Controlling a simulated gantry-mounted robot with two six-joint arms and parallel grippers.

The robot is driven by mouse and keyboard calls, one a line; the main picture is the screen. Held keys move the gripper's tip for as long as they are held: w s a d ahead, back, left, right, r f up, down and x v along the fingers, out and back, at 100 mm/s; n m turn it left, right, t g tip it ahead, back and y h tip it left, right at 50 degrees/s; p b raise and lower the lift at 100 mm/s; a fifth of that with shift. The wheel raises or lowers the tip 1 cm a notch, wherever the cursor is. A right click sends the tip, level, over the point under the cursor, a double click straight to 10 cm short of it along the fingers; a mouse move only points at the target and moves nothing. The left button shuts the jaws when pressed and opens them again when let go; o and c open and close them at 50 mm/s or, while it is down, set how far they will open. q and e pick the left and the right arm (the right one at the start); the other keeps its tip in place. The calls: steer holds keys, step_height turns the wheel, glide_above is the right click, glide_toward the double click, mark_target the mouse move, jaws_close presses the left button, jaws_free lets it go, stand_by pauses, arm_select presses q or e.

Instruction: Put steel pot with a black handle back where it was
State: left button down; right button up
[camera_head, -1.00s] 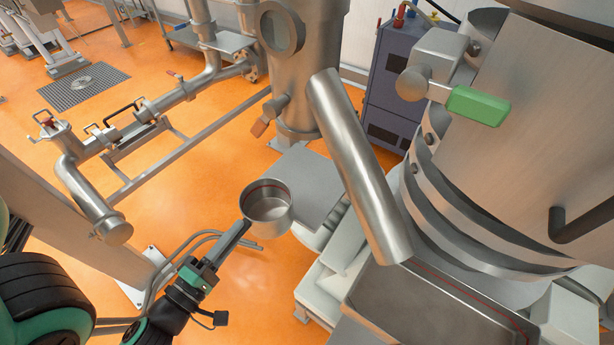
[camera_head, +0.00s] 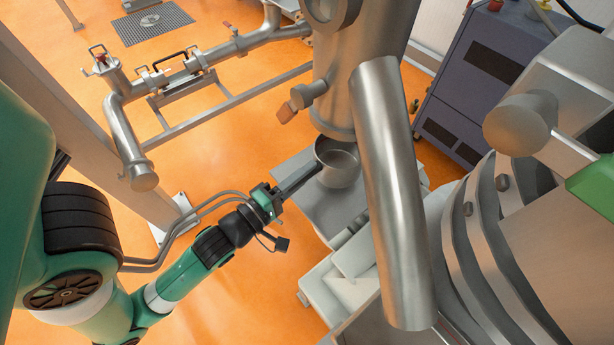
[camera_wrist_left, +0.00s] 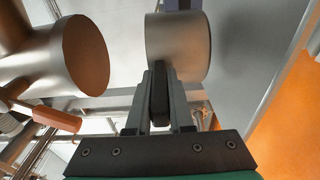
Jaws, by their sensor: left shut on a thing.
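The steel pot (camera_head: 338,166) is in the middle of the head view, upright or nearly so, beside the slanted steel pipe and over the flat grey plate. Its steel side also shows in the left wrist view (camera_wrist_left: 180,46). My left gripper (camera_head: 300,180) comes in from the left and is shut on the pot's black handle (camera_wrist_left: 160,92). In the left wrist view the two fingers lie on either side of the handle. Whether the pot touches the plate is hard to tell. My right gripper is not in view.
The flat grey plate (camera_head: 308,203) lies under the pot. The slanted steel pipe (camera_head: 393,200) stands close to the pot's right. A vertical steel vessel (camera_head: 340,85) with an orange-handled valve (camera_head: 288,110) is just behind it. Orange floor (camera_head: 220,145) is open to the left.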

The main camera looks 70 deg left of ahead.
arm_select(q)
steer(key=shift+f+b, duration=0.8)
steer(key=shift+f, duration=0.7)
steer(key=c, duration=0.8)
jaws_free()
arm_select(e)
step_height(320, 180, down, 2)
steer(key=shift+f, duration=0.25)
